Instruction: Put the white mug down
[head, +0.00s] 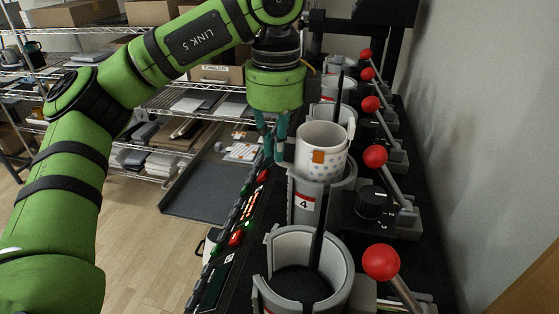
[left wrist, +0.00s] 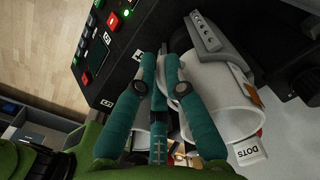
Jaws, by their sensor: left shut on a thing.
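The white mug (head: 322,160) has grey dots and an orange square, and looks upright in the head view. It is at the grey holder marked 4 (head: 304,204); its lower part overlaps the holder's rim, and I cannot tell whether it rests on anything. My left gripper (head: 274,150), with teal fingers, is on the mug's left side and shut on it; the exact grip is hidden. In the left wrist view the fingers (left wrist: 157,75) lie against the mug's white side (left wrist: 215,105). My right gripper is not in view.
An empty holder (head: 308,246) stands nearer. More holders run behind in a row. Red-knobbed levers (head: 375,156) line the right side, beside a grey wall. A black panel with buttons (head: 236,238) runs along the left. Shelves with boxes (head: 150,12) stand at the back left.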

